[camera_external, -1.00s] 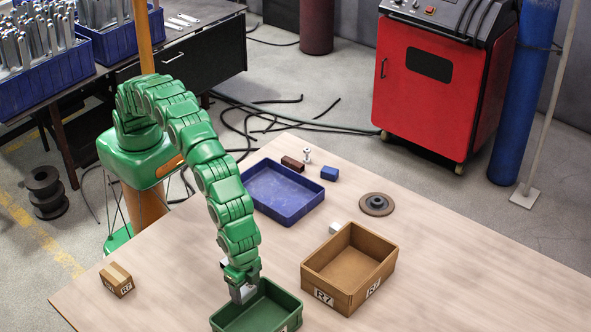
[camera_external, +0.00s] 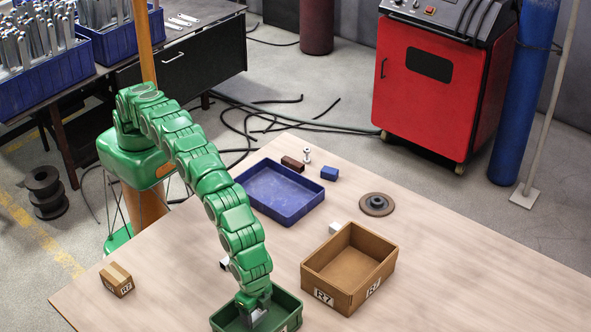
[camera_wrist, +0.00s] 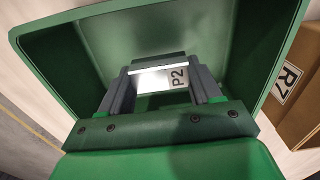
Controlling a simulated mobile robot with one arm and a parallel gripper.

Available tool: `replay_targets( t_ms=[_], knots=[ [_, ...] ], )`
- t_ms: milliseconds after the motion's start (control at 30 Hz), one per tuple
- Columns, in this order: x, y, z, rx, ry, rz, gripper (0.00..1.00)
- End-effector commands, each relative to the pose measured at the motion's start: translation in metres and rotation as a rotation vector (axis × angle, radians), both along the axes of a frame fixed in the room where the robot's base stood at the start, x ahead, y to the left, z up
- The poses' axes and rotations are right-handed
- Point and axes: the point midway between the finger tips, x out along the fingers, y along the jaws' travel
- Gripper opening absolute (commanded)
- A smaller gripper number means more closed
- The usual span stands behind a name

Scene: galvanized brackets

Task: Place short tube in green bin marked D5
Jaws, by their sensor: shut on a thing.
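The green bin (camera_external: 226,318) sits at the front of the table, and its walls surround my gripper in the wrist view (camera_wrist: 60,62). A pale label on its front right is cut off and I cannot read it. My gripper (camera_external: 257,304) reaches down inside the bin.
A brown bin (camera_external: 345,265) marked R7 stands right of the green bin. A blue tray (camera_external: 283,193) lies behind. A small R7 carton (camera_external: 117,279) is at the left, and a small pale block (camera_external: 224,263) lies beside my arm.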

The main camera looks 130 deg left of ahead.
Motion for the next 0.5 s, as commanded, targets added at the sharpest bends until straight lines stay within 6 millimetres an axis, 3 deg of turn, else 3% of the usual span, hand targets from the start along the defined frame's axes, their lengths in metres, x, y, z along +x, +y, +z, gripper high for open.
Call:
replay_targets(
  t_ms=[200,333,500],
  knots=[
    [0.006,-0.002,-0.007,-0.001,-0.003,0.0,0.32],
    [0.004,-0.002,-0.029,0.001,0.002,0.0,0.32],
    [0.005,-0.001,-0.037,0.0,-0.001,0.0,0.32]
  ],
)
